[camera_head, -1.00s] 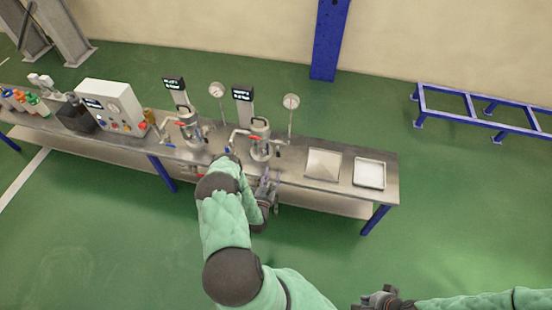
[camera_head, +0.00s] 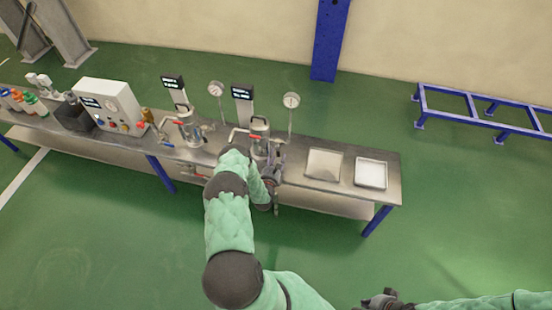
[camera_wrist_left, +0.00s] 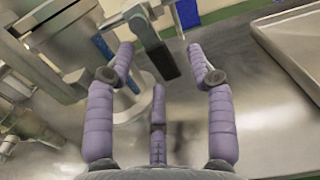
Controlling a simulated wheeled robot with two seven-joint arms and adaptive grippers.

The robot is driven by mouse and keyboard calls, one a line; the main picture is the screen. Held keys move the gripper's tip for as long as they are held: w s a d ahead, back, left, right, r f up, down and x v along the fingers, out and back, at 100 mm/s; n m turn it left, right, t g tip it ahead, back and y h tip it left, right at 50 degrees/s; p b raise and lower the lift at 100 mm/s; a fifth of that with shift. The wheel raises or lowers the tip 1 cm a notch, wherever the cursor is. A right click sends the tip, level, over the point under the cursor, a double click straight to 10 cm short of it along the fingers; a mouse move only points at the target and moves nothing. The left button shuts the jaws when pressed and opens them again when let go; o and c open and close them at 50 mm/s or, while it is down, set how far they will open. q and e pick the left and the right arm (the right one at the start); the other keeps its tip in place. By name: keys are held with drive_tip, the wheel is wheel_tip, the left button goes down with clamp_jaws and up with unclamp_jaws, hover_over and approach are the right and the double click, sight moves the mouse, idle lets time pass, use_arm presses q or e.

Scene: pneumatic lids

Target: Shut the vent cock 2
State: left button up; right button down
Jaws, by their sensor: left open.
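The right-hand vessel (camera_head: 260,126) stands on the steel bench, with a red lever (camera_head: 255,137) on its front. My left gripper (camera_head: 278,160) is just right of and in front of this vessel, over the bench. In the left wrist view its purple fingers (camera_wrist_left: 160,62) are spread. A grey arm with a dark, blocky end (camera_wrist_left: 165,62) shows between or beyond the fingertips; contact cannot be told. A blue piece (camera_wrist_left: 102,46) shows beside the left finger. I cannot tell which part is vent cock 2. My right gripper (camera_head: 380,300) is at the bottom edge, its jaws unclear.
A second vessel (camera_head: 188,128) stands to the left, beside a white control box (camera_head: 110,104). Gauges (camera_head: 291,100) and displays (camera_head: 242,92) rise behind. Two shallow trays (camera_head: 371,173) lie at the bench's right end. A blue frame (camera_head: 470,101) stands on the floor.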

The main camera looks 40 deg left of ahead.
use_arm(q)
clamp_jaws()
drive_tip(key=shift+s+a+m, duration=0.15)
drive_tip(key=shift+a+m, duration=0.05)
drive_tip(key=shift+m, duration=0.5)
unclamp_jaws()
drive_tip(key=v, duration=1.2)
